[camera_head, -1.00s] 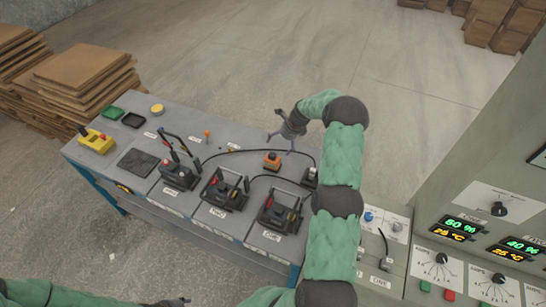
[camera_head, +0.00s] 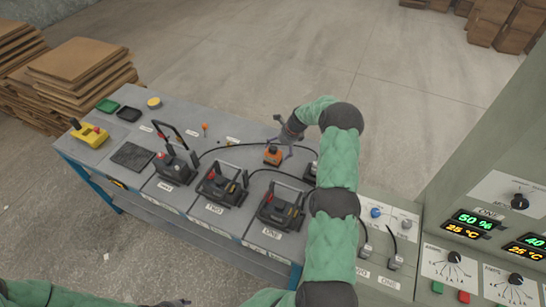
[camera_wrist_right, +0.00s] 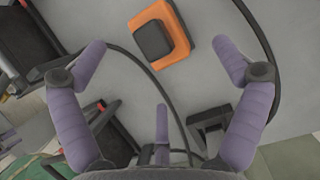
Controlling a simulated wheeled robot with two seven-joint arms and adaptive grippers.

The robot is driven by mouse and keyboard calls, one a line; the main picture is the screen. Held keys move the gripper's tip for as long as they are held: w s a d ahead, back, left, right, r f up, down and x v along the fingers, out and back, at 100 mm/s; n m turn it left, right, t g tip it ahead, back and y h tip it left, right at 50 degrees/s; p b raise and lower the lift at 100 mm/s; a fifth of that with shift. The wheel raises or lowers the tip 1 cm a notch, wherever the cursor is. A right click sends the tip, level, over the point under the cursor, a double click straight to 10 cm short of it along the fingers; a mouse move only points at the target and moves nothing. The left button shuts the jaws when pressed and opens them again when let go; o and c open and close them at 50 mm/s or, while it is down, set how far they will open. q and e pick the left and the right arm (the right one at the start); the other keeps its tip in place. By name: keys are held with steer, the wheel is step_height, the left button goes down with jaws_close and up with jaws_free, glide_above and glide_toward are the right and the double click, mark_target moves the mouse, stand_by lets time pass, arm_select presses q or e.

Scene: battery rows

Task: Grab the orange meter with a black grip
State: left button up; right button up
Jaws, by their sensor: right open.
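The orange meter (camera_head: 273,156) is a small orange block with a black grip on top. It sits on the grey table behind the black battery units. My right gripper (camera_head: 281,146) is open and empty just above it, partly overlapping it in the head view. In the right wrist view, the meter (camera_wrist_right: 178,20) lies tilted at the upper middle, between and beyond the spread purple fingers (camera_wrist_right: 160,46), apart from both. My left gripper (camera_head: 175,303) barely shows at the bottom edge, and its jaws cannot be made out.
Black battery units with handles (camera_head: 281,208) line the table front (camera_head: 128,185). Black cables (camera_head: 235,147) curve near the meter, one passing close in the wrist view. A control panel (camera_head: 480,235) stands at right.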

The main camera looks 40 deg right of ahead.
mark_target(274, 154)
steer(key=x, duration=0.2)
steer(key=shift+w+f, duration=0.1)
steer(key=shift+f, duration=0.2)
steer(key=shift+a+x, duration=0.2)
steer(key=shift+x, duration=1.1)
steer(key=shift+a+x, duration=0.2)
steer(key=shift+x, duration=1.1)
steer(key=shift+c, duration=0.2)
steer(key=shift+r, duration=0.1)
steer(key=c, duration=1.5)
